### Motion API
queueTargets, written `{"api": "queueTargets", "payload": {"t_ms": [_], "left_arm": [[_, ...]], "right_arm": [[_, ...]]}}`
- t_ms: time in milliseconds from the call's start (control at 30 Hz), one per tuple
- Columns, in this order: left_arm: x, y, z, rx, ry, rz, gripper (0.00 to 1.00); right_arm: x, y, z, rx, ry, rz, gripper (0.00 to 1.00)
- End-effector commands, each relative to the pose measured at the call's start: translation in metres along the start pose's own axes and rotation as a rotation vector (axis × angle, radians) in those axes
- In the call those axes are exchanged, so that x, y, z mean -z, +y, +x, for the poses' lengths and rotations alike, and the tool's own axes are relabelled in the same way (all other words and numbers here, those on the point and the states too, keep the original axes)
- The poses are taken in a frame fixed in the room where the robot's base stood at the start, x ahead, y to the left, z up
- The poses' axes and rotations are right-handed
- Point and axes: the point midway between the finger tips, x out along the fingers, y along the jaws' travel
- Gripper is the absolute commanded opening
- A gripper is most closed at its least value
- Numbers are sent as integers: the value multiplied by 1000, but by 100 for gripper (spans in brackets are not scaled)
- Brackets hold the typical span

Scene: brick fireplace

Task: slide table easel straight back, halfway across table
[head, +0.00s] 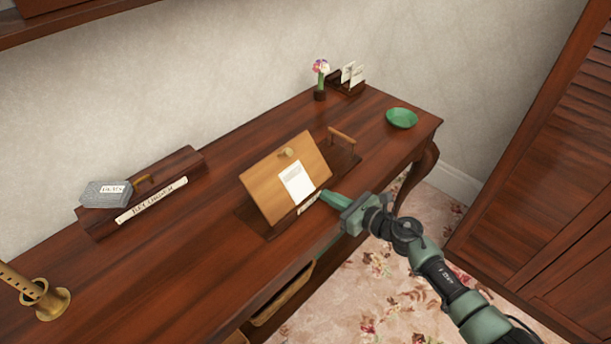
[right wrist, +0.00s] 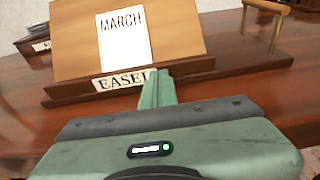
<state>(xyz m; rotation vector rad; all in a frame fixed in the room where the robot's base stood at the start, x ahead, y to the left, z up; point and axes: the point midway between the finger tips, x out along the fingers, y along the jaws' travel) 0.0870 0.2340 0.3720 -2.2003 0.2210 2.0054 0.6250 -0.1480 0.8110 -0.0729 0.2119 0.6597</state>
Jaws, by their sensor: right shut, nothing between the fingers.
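The table easel (head: 262,187) has a tilted light-wood board on a dark base and stands near the front edge of the wooden table (head: 215,275). A white sheet (head: 296,182) rests on its board, reading "MARCH" in the right wrist view (right wrist: 124,38). A label reading "EASEL" (right wrist: 122,80) is on the base front. My right gripper (head: 333,199) is shut and empty at the front of the base, right beside the label. In the right wrist view its fingertips (right wrist: 158,80) meet the base front; contact is unclear. My left gripper is not in view.
A flower vase (head: 320,85), letter holder (head: 347,82) and green bowl (head: 401,118) stand at the far right. The tabletop behind the easel looks clear to the wall.

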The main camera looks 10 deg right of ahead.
Motion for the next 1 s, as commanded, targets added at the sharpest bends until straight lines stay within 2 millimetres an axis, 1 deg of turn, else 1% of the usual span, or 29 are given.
{"api": "queueTargets", "payload": {"t_ms": [433,1000], "left_arm": [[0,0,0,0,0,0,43],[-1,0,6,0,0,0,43]], "right_arm": [[0,1,1,-2,0,0,0],[-4,0,23,-1,0,0,0]]}}
